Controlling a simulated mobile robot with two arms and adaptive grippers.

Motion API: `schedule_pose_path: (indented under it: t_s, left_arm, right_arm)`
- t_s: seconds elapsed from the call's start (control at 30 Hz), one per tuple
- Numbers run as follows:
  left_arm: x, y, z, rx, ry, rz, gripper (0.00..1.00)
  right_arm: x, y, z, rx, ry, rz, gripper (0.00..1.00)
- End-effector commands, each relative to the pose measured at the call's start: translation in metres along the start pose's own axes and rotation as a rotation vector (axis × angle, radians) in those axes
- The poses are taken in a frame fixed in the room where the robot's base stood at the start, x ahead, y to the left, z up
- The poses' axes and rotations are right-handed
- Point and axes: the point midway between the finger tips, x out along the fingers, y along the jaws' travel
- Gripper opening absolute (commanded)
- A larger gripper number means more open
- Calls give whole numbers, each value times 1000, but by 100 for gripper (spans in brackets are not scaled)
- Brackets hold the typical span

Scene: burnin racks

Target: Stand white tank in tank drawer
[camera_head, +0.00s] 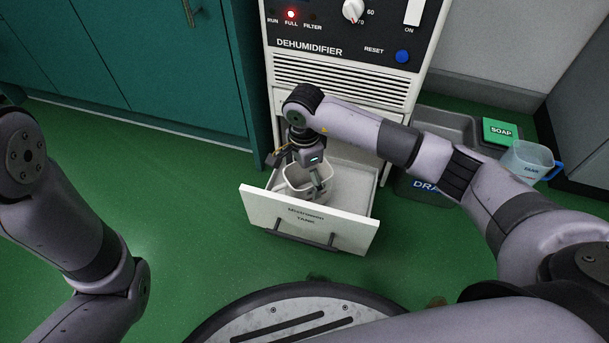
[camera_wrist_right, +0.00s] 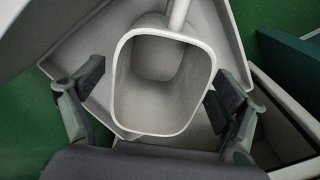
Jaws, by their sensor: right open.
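The white tank (camera_head: 296,184) stands inside the open tank drawer (camera_head: 310,221) of the dehumidifier, in its left part. The right wrist view looks down into the tank (camera_wrist_right: 123,95), which looks empty and upright, with a pale bar-like part at its far rim. My right gripper (camera_head: 303,172) is over the tank, its fingers open on either side of it. In the right wrist view both fingers of the gripper (camera_wrist_right: 155,88) appear apart from the tank walls. My left arm shows at the left, but its gripper is out of view.
The dehumidifier (camera_head: 340,75) stands behind the drawer, its FULL lamp (camera_head: 291,14) lit red. A grey drain basin (camera_head: 445,122) at the right bears a green soap box (camera_head: 499,131) and a clear jug (camera_head: 528,161) with a blue handle. Green floor is free left of the drawer.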

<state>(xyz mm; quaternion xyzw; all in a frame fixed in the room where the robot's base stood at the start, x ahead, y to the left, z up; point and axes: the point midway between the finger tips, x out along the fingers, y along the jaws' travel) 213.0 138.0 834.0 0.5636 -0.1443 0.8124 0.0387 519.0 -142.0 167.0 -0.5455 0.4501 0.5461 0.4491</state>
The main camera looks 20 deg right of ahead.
Motion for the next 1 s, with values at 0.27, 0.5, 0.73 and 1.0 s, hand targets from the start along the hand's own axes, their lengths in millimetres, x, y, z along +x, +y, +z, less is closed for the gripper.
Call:
schedule_pose_path:
  t_s: [0.27, 0.5, 0.73, 1.0]
  left_arm:
    - [42, -9, 15, 0, 0, 0, 62]
    - [53, -12, 20, -1, 0, -3, 62]
    - [46, -13, 26, -4, -24, -11, 62]
    - [45, -13, 27, -3, -26, -9, 62]
  right_arm:
    - [-61, -1, -1, 1, 2, -2, 90]
    - [-84, 0, 0, 1, 1, 0, 90]
    - [-87, 0, 0, 2, 0, 0, 90]
    - [-87, 0, 0, 1, 0, 0, 90]
